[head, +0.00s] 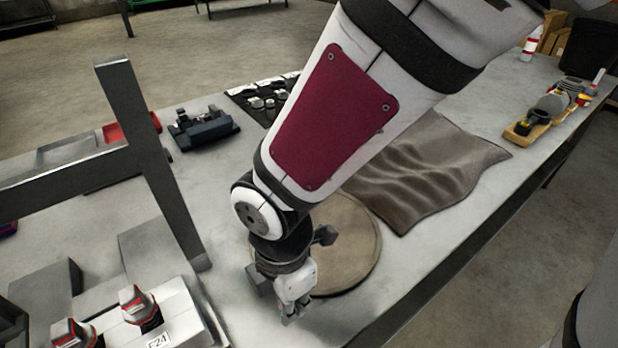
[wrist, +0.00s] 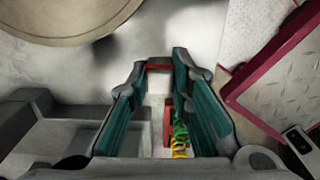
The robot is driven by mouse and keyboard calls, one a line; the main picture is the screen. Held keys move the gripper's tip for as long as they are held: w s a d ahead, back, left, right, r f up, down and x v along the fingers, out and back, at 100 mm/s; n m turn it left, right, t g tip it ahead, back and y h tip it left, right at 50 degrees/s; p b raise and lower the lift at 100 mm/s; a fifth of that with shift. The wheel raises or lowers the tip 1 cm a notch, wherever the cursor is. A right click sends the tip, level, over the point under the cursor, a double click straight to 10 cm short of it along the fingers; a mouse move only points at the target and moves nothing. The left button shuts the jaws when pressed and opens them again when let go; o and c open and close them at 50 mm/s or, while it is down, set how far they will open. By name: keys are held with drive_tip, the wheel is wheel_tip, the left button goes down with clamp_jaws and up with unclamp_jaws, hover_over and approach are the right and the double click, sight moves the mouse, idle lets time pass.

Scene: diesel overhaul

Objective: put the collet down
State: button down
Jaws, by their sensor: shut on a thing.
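My gripper (head: 290,316) is low over the front part of the grey bench (head: 235,150), in front of the round tan disc (head: 358,262). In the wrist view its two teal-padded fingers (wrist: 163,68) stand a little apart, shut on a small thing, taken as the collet. The collet itself is hard to make out between the fingers and is hidden in the head view. A red piece with a green and yellow coil (wrist: 180,133) shows between the fingers in the wrist view; I cannot tell its depth.
A brown cloth (head: 430,170) lies behind the disc. A metal frame post (head: 150,150) and a box labelled E24 (head: 180,315) stand left. A dark mat with small parts (head: 245,97) and a dark blue fixture (head: 203,130) lie farther back. A wooden board with parts (head: 525,132) is right.

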drive_tip(key=w+d, duration=0.1)
drive_tip(key=w, duration=0.4)
drive_tip(key=w+d+f, duration=0.1)
drive_tip(key=w, duration=0.3)
drive_tip(key=w+d, duration=0.1)
drive_tip(key=w, duration=0.4)
drive_tip(key=shift+w+d+f, duration=0.1)
drive_tip(key=shift+w+f, duration=0.15)
drive_tip(key=shift+w, duration=0.1)
drive_tip(key=shift+f, duration=1.75)
drive_tip(key=shift+f, duration=0.2)
drive_tip(key=c, duration=1.5)
unclamp_jaws()
drive_tip(key=shift+o, duration=0.3)
drive_tip(key=shift+r, duration=0.1)
wheel_tip(320, 180, up, 12)
drive_tip(key=shift+r+p, duration=0.15)
drive_tip(key=shift+p, duration=0.3)
drive_tip(key=shift+d, duration=0.15)
